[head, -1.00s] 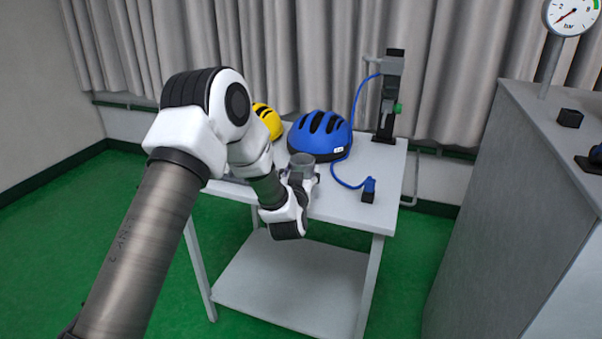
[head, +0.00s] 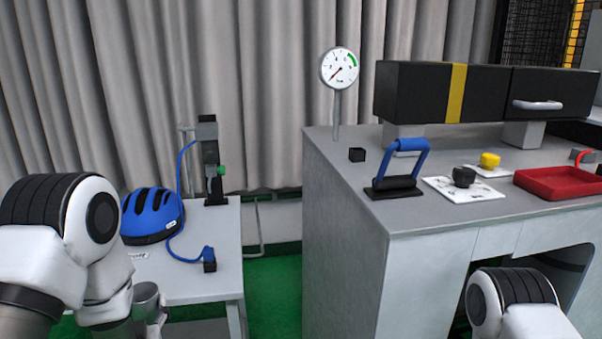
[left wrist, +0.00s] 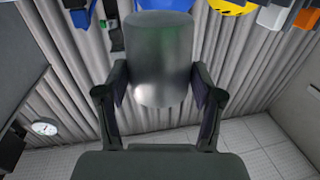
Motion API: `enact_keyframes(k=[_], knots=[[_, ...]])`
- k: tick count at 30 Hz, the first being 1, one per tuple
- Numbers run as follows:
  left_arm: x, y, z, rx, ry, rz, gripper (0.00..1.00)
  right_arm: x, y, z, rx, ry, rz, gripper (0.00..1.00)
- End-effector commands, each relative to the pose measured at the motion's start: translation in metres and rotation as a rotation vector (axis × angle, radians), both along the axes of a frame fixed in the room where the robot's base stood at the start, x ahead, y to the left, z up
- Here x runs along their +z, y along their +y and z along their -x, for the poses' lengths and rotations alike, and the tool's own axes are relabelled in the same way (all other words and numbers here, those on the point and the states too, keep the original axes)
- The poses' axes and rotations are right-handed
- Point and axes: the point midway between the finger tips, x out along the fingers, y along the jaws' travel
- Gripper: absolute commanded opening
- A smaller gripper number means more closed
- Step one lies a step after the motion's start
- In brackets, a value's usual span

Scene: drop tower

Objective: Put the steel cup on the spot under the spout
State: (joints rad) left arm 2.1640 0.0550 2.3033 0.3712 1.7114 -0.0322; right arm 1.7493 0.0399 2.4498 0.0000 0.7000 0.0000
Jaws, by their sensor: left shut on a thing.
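The steel cup (head: 147,294) shows at the lower left of the head view, partly hidden by my left arm. In the left wrist view the grey metal cup (left wrist: 163,55) sits between the two fingers. My left gripper (left wrist: 160,85) is shut on its sides; in the head view it is mostly hidden behind my arm. I cannot make out for sure a spout or the spot under it. My right gripper is not in view; only part of my right arm shows at the lower right.
A white table (head: 190,285) holds a blue helmet (head: 152,214), a black stand with a green knob (head: 210,165) and a blue hose (head: 183,190). A grey cabinet (head: 345,215) carries a gauge (head: 339,68), a blue-handled lever (head: 400,170), white plates and a red tray (head: 560,183).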

Motion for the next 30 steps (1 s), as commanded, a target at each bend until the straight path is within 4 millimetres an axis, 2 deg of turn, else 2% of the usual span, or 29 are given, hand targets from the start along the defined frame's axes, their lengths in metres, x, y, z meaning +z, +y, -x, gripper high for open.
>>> enact_keyframes(k=[1, 5, 6, 9, 12, 14, 16, 19, 22, 30], knots=[[0.002, -0.013, -0.001, -0.036, 0.010, -0.003, 0.25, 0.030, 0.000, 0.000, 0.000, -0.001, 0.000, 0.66], [-0.019, -0.059, -0.006, -0.168, 0.006, -0.001, 0.25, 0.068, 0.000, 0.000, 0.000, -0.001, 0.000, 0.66], [-0.025, -0.076, -0.008, -0.216, 0.004, 0.000, 0.25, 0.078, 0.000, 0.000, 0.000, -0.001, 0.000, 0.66], [-0.036, -0.114, -0.013, -0.321, -0.002, 0.001, 0.25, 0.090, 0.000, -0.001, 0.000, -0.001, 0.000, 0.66], [-0.035, -0.135, -0.023, -0.383, -0.006, 0.000, 0.25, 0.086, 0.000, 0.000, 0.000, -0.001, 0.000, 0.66], [-0.030, -0.141, -0.028, -0.400, -0.006, 0.000, 0.25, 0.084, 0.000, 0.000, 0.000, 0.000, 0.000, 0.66], [-0.024, -0.144, -0.024, -0.414, -0.001, 0.000, 0.25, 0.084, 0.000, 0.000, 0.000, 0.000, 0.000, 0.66], [-0.012, -0.145, -0.002, -0.416, 0.002, 0.000, 0.25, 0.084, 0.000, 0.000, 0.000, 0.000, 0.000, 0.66], [-0.004, -0.144, 0.012, -0.416, 0.000, 0.000, 0.25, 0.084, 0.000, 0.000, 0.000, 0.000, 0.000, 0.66], [-0.003, -0.143, 0.012, -0.414, -0.002, 0.000, 0.25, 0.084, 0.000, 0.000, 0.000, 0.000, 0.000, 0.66]])
